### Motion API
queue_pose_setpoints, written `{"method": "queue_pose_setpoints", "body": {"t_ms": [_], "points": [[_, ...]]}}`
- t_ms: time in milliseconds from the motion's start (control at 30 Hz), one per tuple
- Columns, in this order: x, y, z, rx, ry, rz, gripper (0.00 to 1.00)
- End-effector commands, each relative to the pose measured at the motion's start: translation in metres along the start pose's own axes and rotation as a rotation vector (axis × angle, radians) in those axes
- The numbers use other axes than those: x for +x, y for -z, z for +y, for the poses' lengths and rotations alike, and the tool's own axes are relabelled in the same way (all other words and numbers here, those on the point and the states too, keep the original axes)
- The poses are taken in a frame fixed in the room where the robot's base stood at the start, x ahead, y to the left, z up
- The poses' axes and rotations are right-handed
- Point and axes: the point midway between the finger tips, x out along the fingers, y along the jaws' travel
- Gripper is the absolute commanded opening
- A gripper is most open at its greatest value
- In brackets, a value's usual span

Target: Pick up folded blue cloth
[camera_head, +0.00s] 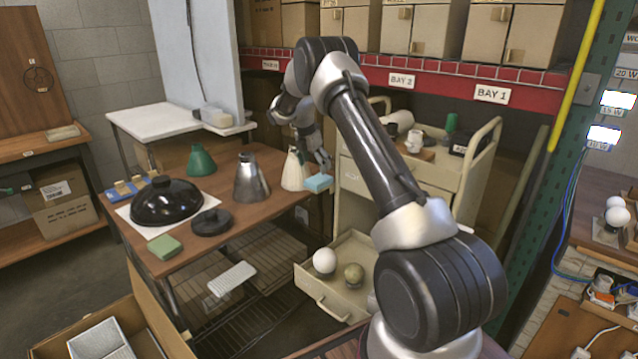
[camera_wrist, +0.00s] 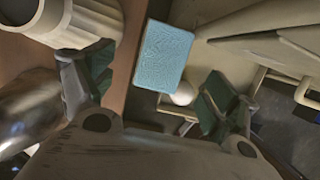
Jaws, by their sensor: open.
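The folded blue cloth (camera_head: 319,183) lies at the right edge of the brown table (camera_head: 228,221), beside the cream lamp shade (camera_head: 293,172). In the wrist view the light-blue rectangle of cloth (camera_wrist: 163,57) shows in the gap between my finger pads and appears to overhang the table edge. My gripper (camera_head: 312,160) is open and empty, close above the cloth. In the wrist view its green-padded fingers (camera_wrist: 155,86) stand on either side, apart from the cloth. Part of my gripper is hidden behind the wrist in the head view.
The cream shade (camera_wrist: 88,18) stands close to my left finger in the wrist view. A silver shade (camera_head: 250,182), black dome (camera_head: 167,202) and green sponge (camera_head: 165,248) are on the table. A cream cart (camera_head: 372,182) and an open drawer (camera_head: 338,300) with bulbs stand at right.

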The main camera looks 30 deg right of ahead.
Motion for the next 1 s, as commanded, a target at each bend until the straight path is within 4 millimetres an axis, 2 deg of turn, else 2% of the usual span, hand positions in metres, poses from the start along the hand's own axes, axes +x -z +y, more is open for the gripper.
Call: {"method": "queue_pose_setpoints", "body": {"t_ms": [233,433,700,933,1000], "points": [[0.027,0.001,-0.004,0.004,0.003,0.002,0.88],[0.058,0.002,-0.006,0.003,0.001,0.001,0.88],[0.063,0.002,-0.006,0.004,0.0,0.0,0.88],[0.063,0.002,-0.006,0.004,0.0,0.0,0.46],[0.063,0.002,-0.006,0.004,0.0,0.0,0.42]]}}
